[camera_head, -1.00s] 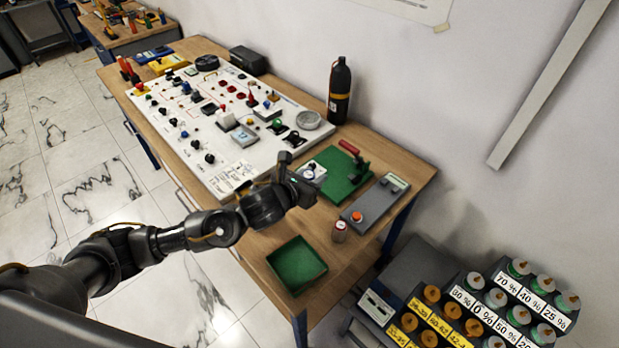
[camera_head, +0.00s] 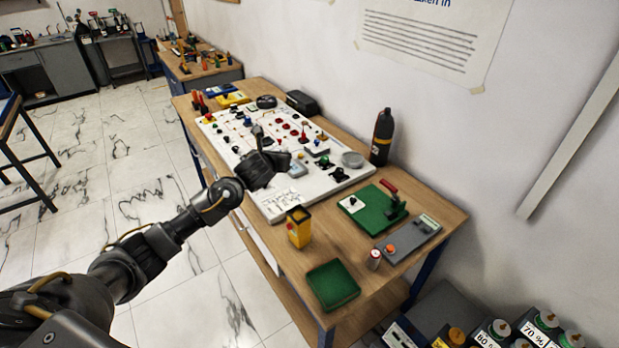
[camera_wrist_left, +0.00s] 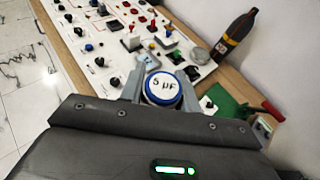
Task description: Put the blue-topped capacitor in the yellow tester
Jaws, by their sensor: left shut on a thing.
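The blue-topped capacitor (camera_wrist_left: 162,88) shows in the left wrist view, with a white "5 µF" label inside its blue rim. My left gripper (camera_wrist_left: 161,90) is shut on it, with a finger on either side. In the head view my left gripper (camera_head: 266,142) is raised over the near part of the white board, and I cannot make out the capacitor there. A yellow tester (camera_head: 299,228) with a dark top stands upright on the bench, to the right of and below the gripper in the picture. My right gripper is not in view.
A green tray (camera_head: 332,287) and a small red-and-white can (camera_head: 374,259) are near the tester. A grey meter (camera_head: 412,238), a green board (camera_head: 373,210) and a dark bottle (camera_head: 382,137) stand to the right. The white board (camera_head: 282,197) carries several switches and knobs.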

